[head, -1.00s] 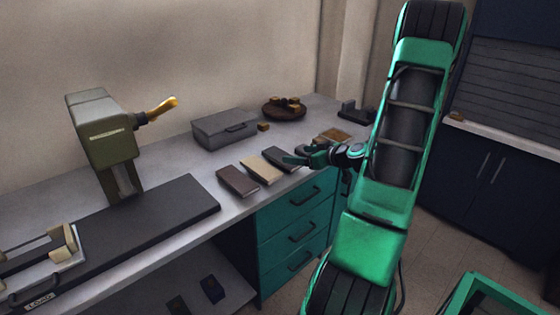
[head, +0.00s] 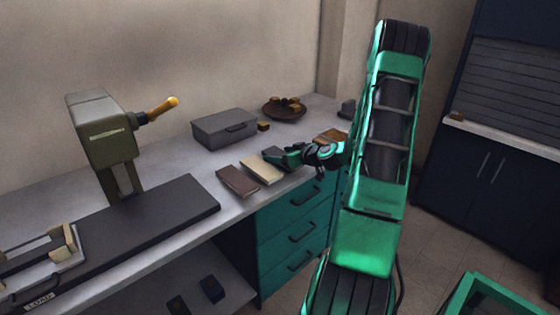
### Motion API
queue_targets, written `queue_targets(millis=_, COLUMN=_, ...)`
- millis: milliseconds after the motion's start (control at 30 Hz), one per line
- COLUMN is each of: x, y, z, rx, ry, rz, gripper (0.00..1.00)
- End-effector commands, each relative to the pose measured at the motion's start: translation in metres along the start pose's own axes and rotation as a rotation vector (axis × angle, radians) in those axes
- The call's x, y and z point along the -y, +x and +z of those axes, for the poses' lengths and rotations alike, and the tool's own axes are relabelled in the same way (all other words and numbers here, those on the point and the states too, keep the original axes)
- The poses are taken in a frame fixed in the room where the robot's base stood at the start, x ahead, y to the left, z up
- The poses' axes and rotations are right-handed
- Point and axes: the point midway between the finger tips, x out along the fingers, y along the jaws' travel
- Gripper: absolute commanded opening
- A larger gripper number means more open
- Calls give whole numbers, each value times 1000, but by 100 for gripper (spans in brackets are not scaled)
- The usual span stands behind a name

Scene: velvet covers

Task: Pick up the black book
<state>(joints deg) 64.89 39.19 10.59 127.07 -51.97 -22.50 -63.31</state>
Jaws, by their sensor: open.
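Three flat books lie in a row on the grey counter in the head view: a brown one (head: 237,181), a cream one (head: 261,169) and a dark one, the black book (head: 276,153), at the right. My gripper (head: 277,158) is open and reaches in from the right, over or beside the black book. It hides much of the book, and I cannot tell whether they touch.
A grey lidded box (head: 223,130), a small wooden block (head: 263,126) and a round brown tray (head: 272,109) stand behind. A green press with a yellow handle (head: 163,107) stands left. Teal drawers (head: 296,225) are below the counter edge.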

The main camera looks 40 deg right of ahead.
Motion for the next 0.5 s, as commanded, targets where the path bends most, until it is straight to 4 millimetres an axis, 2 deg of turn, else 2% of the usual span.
queue_targets(millis=200, x=0, y=2, z=0, rx=1, ry=0, rz=1, gripper=77)
queue_targets(millis=233, x=0, y=2, z=0, rx=1, ry=0, rz=1, gripper=74)
queue_targets(millis=400, x=0, y=2, z=0, rx=1, ry=0, rz=1, gripper=34)
queue_targets(millis=433, x=0, y=2, z=0, rx=1, ry=0, rz=1, gripper=28)
queue_targets(millis=500, x=0, y=2, z=0, rx=0, ry=0, rz=1, gripper=28)
